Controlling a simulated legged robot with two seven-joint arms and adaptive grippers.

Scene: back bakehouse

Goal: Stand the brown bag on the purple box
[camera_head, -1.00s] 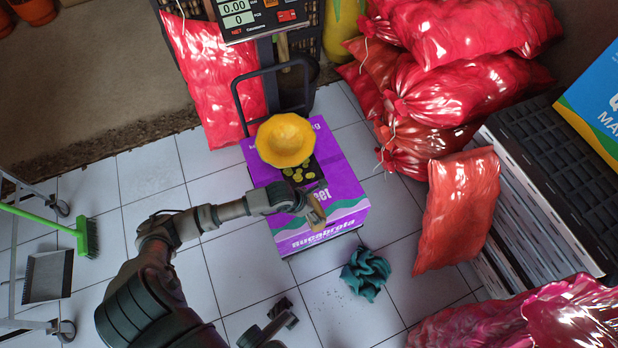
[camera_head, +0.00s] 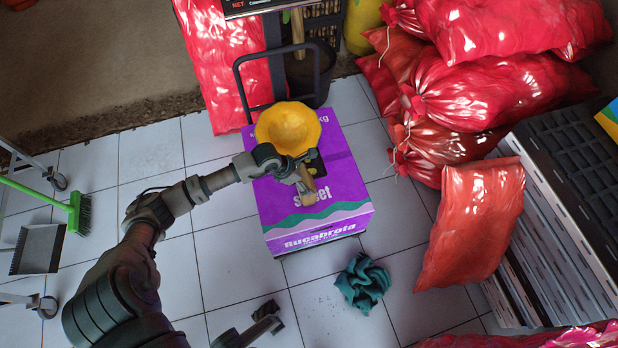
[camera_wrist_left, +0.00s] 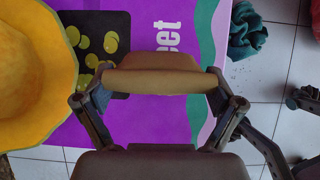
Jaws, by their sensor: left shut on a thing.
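The purple box (camera_head: 340,195) stands on the tiled floor in the middle of the head view, its printed top facing up. My left gripper (camera_head: 306,184) is over the box top, shut on the small brown bag (camera_head: 309,192). In the left wrist view the brown bag (camera_wrist_left: 150,80) spans the space between both fingers (camera_wrist_left: 158,100), with the box top behind it. I cannot tell whether the bag touches the box. A yellow scalloped bowl (camera_head: 288,128) sits at the box's far end. My right gripper (camera_head: 262,325) shows only in part at the bottom edge.
Red sacks (camera_head: 470,95) are piled at the right, beside dark crates (camera_head: 575,170). A teal cloth (camera_head: 363,283) lies on the floor before the box. A black trolley handle (camera_head: 240,75) rises behind it. A green broom (camera_head: 78,212) and dustpan (camera_head: 38,248) are at the left.

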